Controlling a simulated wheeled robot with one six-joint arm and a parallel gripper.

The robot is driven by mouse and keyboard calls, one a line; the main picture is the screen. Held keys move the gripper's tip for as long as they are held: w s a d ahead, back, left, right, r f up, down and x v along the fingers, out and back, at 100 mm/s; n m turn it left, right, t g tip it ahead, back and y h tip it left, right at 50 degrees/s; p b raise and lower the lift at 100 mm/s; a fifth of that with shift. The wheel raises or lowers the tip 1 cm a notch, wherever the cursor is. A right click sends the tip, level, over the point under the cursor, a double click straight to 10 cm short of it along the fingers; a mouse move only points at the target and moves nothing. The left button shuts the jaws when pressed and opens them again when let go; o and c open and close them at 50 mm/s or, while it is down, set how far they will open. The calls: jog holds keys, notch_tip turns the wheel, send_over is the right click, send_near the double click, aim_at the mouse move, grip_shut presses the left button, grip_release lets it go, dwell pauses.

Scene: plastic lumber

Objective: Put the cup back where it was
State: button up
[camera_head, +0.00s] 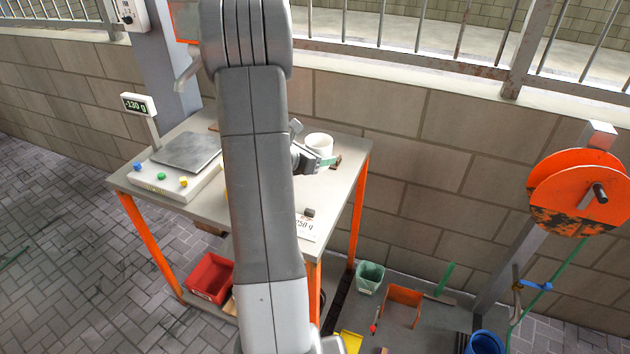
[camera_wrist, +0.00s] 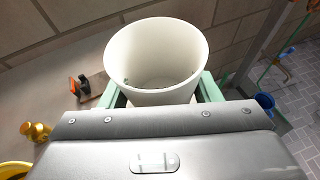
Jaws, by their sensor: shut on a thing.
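The white cup (camera_head: 319,144) is above or on the far right part of the grey table (camera_head: 340,185); I cannot tell if its base touches. In the wrist view the cup (camera_wrist: 155,58) is upright, with its open mouth toward the camera. A small green speck shows inside it. My gripper (camera_head: 318,161) is shut on the cup, its green fingers (camera_wrist: 206,88) on either side. The cup's lower part is hidden by my gripper in the wrist view.
A scale (camera_head: 187,150) with a display reading -130 g stands at the table's left. A white card (camera_head: 306,228) with a dark piece lies at the front right. In the wrist view, an orange-and-black item (camera_wrist: 88,87) and a brass object (camera_wrist: 36,131) stand left of the cup. A brick wall is behind.

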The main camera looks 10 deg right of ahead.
send_over(318, 192)
notch_tip(318, 192, down, 7)
jog(key=shift+s+r, duration=0.1)
jog(key=shift+r, duration=0.1)
jog(key=shift+f+p, duration=0.35)
jog(key=shift+f, duration=1.2)
jog(key=shift+f+b, duration=0.25)
jog(key=shift+b, duration=0.1)
jog(key=o, duration=1)
jog(key=shift+r, duration=0.1)
jog(key=shift+r+p, duration=0.2)
jog(key=shift+p, duration=0.15)
jog(key=b+v, duration=0.2)
jog(key=v, duration=1)
jog(key=shift+f, duration=0.1)
